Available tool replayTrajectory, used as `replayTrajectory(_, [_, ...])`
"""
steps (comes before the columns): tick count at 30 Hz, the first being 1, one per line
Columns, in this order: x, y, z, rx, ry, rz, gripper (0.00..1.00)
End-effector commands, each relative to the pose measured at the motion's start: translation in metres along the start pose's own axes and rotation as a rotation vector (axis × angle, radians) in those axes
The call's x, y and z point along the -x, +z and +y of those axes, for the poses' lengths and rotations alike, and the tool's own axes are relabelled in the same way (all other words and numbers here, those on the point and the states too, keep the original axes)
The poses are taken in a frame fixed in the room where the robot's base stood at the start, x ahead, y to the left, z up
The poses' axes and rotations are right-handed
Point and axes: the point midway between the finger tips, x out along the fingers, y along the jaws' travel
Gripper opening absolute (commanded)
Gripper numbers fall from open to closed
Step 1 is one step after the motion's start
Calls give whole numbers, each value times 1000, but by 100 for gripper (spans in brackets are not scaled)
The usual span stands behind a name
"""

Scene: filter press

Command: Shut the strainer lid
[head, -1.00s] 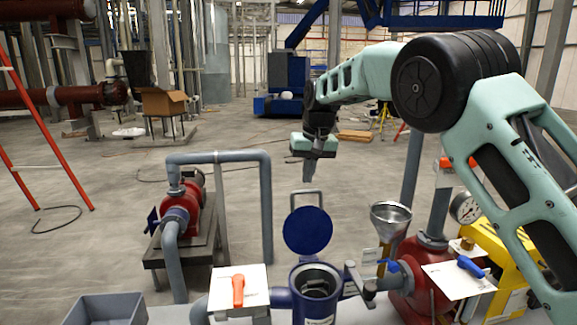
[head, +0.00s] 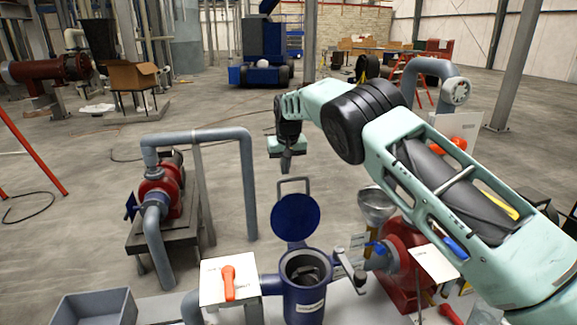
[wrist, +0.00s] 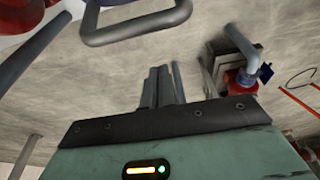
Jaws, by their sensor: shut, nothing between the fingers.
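The strainer (head: 304,293) is a dark blue upright pot with an open mouth in the head view. Its round blue lid (head: 296,217) stands raised, hinged up behind the mouth, with a grey loop handle (head: 294,187) on top. The handle also shows large at the top of the wrist view (wrist: 135,32). My gripper (head: 286,163) points down just above and slightly left of the handle in the head view, apart from it as far as I can see. Its fingers (wrist: 162,86) are together and empty. The inside of the strainer is partly shaded.
A swing clamp arm (head: 350,270) sticks out right of the strainer mouth. Plates with an orange lever (head: 228,283) and a blue lever (head: 453,246) flank it. A steel funnel (head: 376,205) stands to the right. A grey bin (head: 95,308) is at lower left.

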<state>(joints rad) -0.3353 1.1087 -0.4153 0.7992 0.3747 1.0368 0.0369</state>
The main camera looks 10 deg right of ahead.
Motion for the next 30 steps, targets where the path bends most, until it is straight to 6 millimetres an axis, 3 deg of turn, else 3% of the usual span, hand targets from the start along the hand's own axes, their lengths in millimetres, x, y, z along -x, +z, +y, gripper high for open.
replayTrajectory(15, [17,35,0,0,-1,0,0])
replayTrajectory(30, [16,37,0,0,-1,4,0])
